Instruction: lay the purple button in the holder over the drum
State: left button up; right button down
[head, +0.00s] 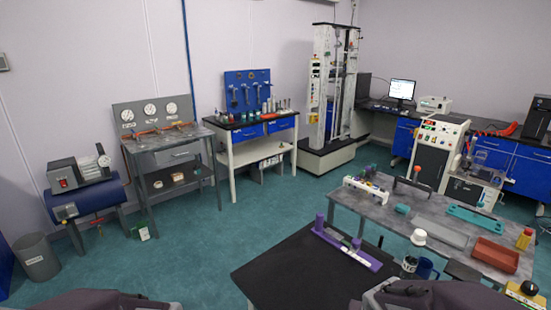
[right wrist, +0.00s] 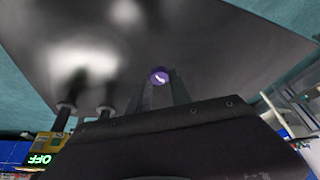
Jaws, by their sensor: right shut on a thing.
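The purple button (right wrist: 160,77) shows in the right wrist view as a small round disc with a pale mark on its face. My right gripper (right wrist: 160,86) is shut on it, with the button between the fingertips. A broad, shiny grey surface fills the view behind the button; I cannot tell how far off it is. I cannot make out the drum or its holder with certainty in either view. In the head view neither gripper shows, only dark parts of my own arms at the bottom edge.
In the head view a black table (head: 268,268) bears a purple-based device (head: 352,248). A grey table (head: 398,223) beside it holds a red tray (head: 494,254) and a teal part (head: 474,219). A blue tank (head: 88,200) stands at left.

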jog(key=w+a+n+y+p, duration=0.1)
jog(key=w+a+n, duration=0.2)
jog(key=w+n, duration=0.1)
jog(key=shift+w+a+f+y, duration=0.35)
jog(key=shift+a+f+y, duration=0.05)
jog(key=shift+s, duration=0.1)
